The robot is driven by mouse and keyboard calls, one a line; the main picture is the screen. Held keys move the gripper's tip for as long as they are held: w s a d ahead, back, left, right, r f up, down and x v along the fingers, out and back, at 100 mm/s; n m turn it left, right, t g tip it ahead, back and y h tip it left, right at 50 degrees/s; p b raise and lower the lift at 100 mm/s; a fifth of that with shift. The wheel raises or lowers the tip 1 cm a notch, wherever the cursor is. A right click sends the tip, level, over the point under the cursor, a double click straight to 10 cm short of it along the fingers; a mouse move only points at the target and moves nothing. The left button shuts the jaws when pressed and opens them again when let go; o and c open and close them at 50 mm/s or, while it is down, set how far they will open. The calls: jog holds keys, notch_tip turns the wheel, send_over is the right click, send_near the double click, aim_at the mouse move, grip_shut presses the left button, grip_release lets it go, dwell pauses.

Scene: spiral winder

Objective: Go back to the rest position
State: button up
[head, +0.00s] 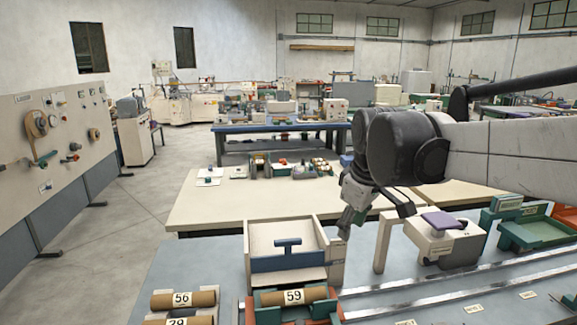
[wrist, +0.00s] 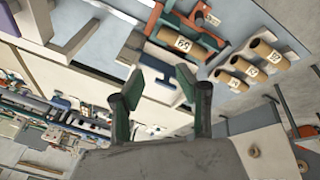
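My gripper (head: 347,222) hangs from my arm at the right of the head view, pointing down beside the right wall of a cream bin (head: 262,232) with a blue front. In the wrist view its two green-grey fingers (wrist: 158,76) are spread apart with nothing between them. A brown roll labelled 59 (head: 294,296) lies in an orange and green holder in front of the bin; it also shows beyond the fingers in the wrist view (wrist: 183,42). The gripper is apart from this roll. Whether the gripper touches the bin wall cannot be told.
More numbered brown rolls, one labelled 56 (head: 183,299), lie at the front left. A cream machine with a purple pad (head: 443,220) and a green tray (head: 535,232) stand to the right. Metal rails (head: 460,281) cross the bench. A cream table (head: 215,208) stands behind.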

jog(key=s+d+f+m+t+b, duration=0.1)
jog(key=s+d+f+m, duration=0.2)
jog(key=s, duration=0.7)
jog(key=s+d+f+m+t+b, duration=0.1)
jog(key=s+d+f+m+t, duration=0.1)
jog(key=s+f+m, duration=0.4)
jog(key=s+d+f, duration=0.1)
jog(key=s+f, duration=0.1)
jog(key=s, duration=0.2)
jog(key=shift+s+d+f, duration=0.15)
jog(key=shift+s+f, duration=0.05)
jog(key=shift+s, duration=0.05)
